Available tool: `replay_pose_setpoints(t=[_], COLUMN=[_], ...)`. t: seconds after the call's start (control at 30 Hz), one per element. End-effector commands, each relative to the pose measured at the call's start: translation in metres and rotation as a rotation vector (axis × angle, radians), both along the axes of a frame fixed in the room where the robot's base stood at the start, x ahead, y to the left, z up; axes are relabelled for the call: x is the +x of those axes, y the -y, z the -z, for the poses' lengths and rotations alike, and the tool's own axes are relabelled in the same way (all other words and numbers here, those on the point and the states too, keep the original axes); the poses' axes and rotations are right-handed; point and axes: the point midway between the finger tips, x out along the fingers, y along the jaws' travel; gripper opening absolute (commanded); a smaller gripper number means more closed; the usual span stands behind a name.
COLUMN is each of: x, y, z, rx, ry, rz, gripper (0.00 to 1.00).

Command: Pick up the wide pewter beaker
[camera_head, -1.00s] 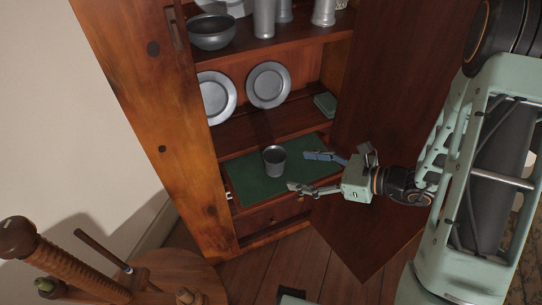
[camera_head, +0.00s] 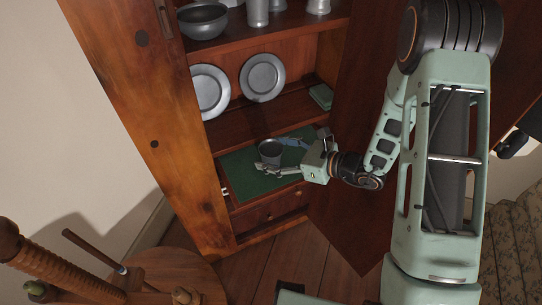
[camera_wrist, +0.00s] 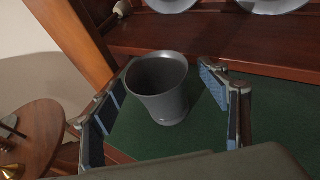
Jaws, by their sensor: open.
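The wide pewter beaker (camera_head: 270,154) stands upright on the green mat (camera_head: 242,181) on the cabinet's lowest open shelf. My gripper (camera_head: 281,157) has come in from the right, with its fingers on either side of the beaker. In the wrist view the beaker (camera_wrist: 160,88) stands between the two blue-padded fingers of my open gripper (camera_wrist: 163,105). A gap shows between the beaker and the right finger; the left finger is close to its rim, and I cannot tell whether it touches.
Two pewter plates (camera_head: 262,78) lean on the shelf above, near a green box (camera_head: 321,96). A bowl (camera_head: 203,20) stands higher up. The open cabinet door is at the right. A round wooden table (camera_head: 172,275) with a spinning-wheel-like object is at the lower left.

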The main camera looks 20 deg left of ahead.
Motion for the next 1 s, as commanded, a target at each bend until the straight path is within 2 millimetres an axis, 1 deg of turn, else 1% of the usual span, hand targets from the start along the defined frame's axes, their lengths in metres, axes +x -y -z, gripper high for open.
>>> replay_pose_setpoints(t=[0.03,0.1,0.3,0.37,0.77,0.8,1.0], x=[0.0009,0.0018,0.0023,0.0022,0.0021,0.0022,0.0023], y=[-0.0047,-0.0072,-0.0073,-0.0072,-0.0071,-0.0072,-0.0072], z=[0.0021,0.0027,0.0026,0.0026,0.0026,0.002,0.0017], rx=[0.0,0.0,0.0,0.0,0.0,0.001,0.001], ry=[0.001,0.0,0.0,0.0,0.0,0.002,0.002], rz=[-0.001,0.0,0.001,0.001,0.001,0.001,0.001], gripper=[0.69,0.69,0.69,0.63,0.19,0.17,0.17])
